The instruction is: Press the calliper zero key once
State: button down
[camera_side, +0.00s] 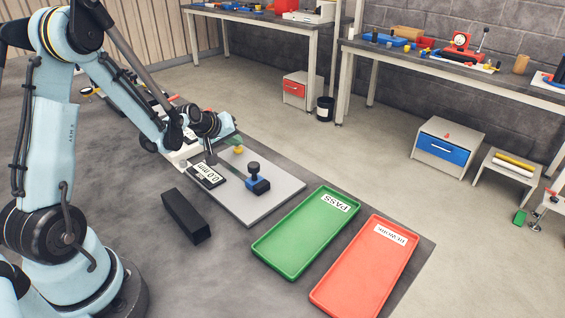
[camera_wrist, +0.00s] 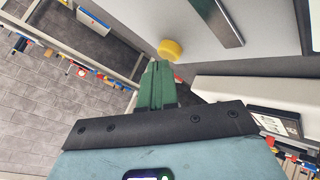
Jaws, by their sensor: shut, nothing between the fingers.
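My gripper (camera_side: 229,142) has green fingers, shut with nothing between them. It is above the far left part of the grey plate (camera_side: 272,202). A round yellow knob or key (camera_side: 238,149) is close by the fingers; in the wrist view the yellow piece (camera_wrist: 170,49) lies just beyond the fingertips (camera_wrist: 157,66). I cannot tell whether they touch it; a gap shows in the wrist view. A black-framed display (camera_side: 207,176) on the plate seems to read 0.0 mm. No label on the yellow piece is legible.
A blue block with a black knob (camera_side: 257,182) stands on the plate. A metal strip (camera_wrist: 217,20) shows in the wrist view. A black bar (camera_side: 186,215) lies in front. The green PASS tray (camera_side: 262,246) and red REWORK tray (camera_side: 325,296) are to the right, both empty.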

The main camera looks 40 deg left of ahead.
aim_at(236, 150)
dwell(0.5)
jog(key=shift+r, duration=0.8)
jog(key=shift+r, duration=2.5)
jog(key=s+d+r+m+g+h, duration=0.1)
jog(key=s+d+r+m, duration=0.1)
jog(key=s+d+m, duration=0.3)
jog(key=s+d+r+m+g+h, duration=0.1)
jog(key=s+d+r+m, duration=0.1)
jog(key=s+d+m, duration=0.4)
jog(key=s+d, duration=0.5)
jog(key=d, duration=0.4)
jog(key=shift+r, duration=0.35)
